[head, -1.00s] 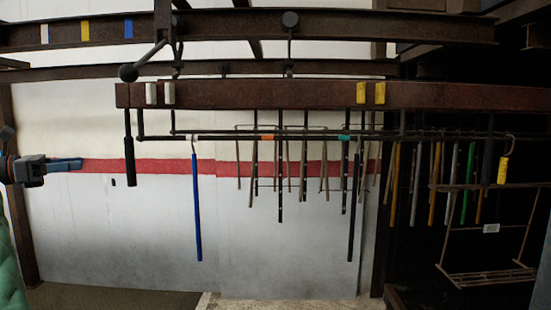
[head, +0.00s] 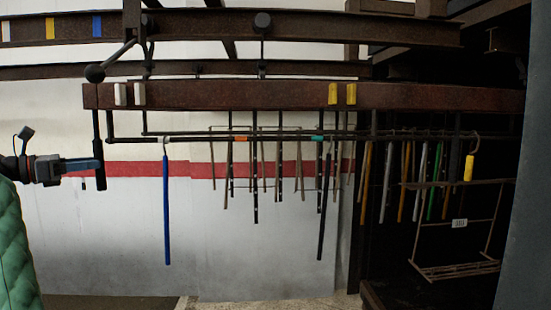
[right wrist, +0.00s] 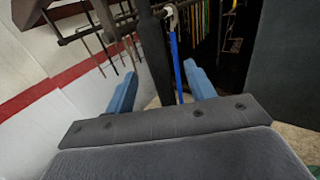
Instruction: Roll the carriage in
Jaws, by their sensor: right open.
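The carriage is a long bar (head: 290,137) with hanging rods, slung under a rust-brown beam (head: 230,96). A black vertical handle (head: 98,150) hangs at its left end. My right gripper (head: 98,165), with blue fingers, is level with the handle in the head view, its tips overlapping it. In the right wrist view the fingers (right wrist: 160,88) are spread, and a dark upright post (right wrist: 157,50), probably the handle, shows between and beyond them. Whether they touch it cannot be told. My left gripper is not in view.
A blue rod (head: 167,210) hangs by a hook right of the handle. White tabs (head: 139,94) and yellow tabs (head: 351,94) mark the beam. A dark bay with several coloured rods and a hanging wire rack (head: 455,270) lies right.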

